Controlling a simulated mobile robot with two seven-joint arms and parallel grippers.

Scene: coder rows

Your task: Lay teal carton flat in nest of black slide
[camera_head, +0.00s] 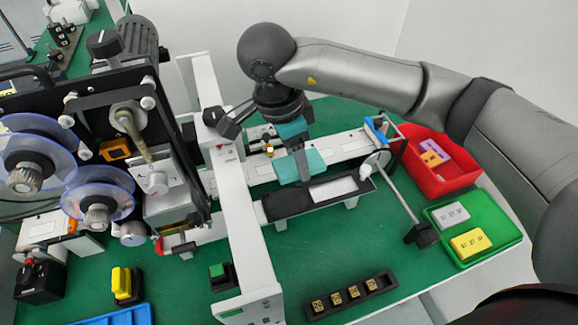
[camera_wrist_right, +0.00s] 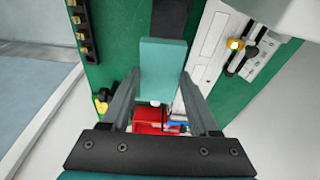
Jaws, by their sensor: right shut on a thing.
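The teal carton (camera_head: 315,161) is between the fingers of my right gripper (camera_head: 302,165), which is shut on it. In the head view it is over the white rail, at the back edge of the black slide (camera_head: 285,205); the gap below it cannot be judged. The slide is long and dark, with a pale rectangular area (camera_head: 335,189) toward its right end. The right wrist view shows the carton (camera_wrist_right: 162,68) between the fingertips (camera_wrist_right: 160,80), its broad face to the camera, with part of the black slide (camera_wrist_right: 171,14) beyond it. My left gripper is not in view.
A red bin (camera_head: 415,175) holds purple and orange cartons at the right. A green tray (camera_head: 507,240) holds grey and yellow ones. A black holder (camera_head: 390,285) with gold pieces lies at the front. A white upright frame (camera_head: 240,215) and reel machine stand left. A thin rod (camera_head: 400,200) stands right of the slide.

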